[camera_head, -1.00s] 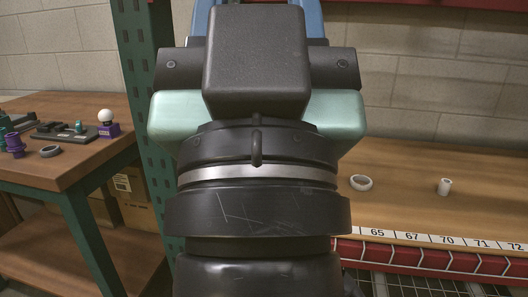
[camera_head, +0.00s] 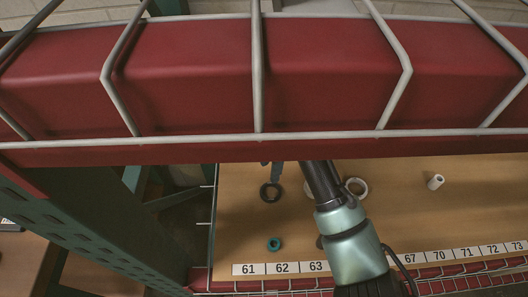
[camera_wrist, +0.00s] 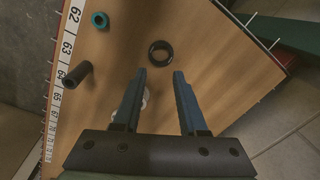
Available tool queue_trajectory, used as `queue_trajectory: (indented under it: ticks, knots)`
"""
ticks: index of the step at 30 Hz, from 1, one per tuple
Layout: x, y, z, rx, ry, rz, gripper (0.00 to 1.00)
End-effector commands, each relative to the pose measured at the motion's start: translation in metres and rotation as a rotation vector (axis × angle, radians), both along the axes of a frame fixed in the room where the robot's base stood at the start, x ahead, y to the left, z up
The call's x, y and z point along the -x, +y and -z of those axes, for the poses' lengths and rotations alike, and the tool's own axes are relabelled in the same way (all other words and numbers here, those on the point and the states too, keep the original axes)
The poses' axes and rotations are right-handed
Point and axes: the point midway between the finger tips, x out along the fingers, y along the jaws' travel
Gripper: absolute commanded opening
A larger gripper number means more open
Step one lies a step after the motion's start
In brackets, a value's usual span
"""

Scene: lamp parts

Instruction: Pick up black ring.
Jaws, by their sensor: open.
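The black ring (camera_head: 270,200) lies flat on the wooden shelf, left of my arm in the head view. In the wrist view the black ring (camera_wrist: 161,63) lies just beyond the fingertips, roughly centred between them. My gripper (camera_wrist: 159,74) is open, with its two blue-grey fingers spread and nothing held between them. It appears to be above the shelf, apart from the ring. In the head view only part of my gripper (camera_head: 277,171) shows near the ring, and the red beam hides some of it.
A red beam with wire mesh (camera_head: 190,75) crosses above the shelf. A teal ring (camera_head: 274,244), a white ring (camera_head: 357,195) and a white cylinder (camera_head: 435,182) lie on the shelf. A dark cylinder (camera_wrist: 77,74) shows in the wrist view. Numbered labels line the front edge.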

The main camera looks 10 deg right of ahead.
Motion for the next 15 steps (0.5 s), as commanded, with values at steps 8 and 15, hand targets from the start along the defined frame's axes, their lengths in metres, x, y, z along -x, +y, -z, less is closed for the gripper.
queue_trajectory:
  ticks: [8,15]
  knots:
    - [0.016,-0.01,0.021,0.006,0.084,0.066,0.42]
    - [0.016,-0.011,0.062,0.006,0.081,0.065,0.42]
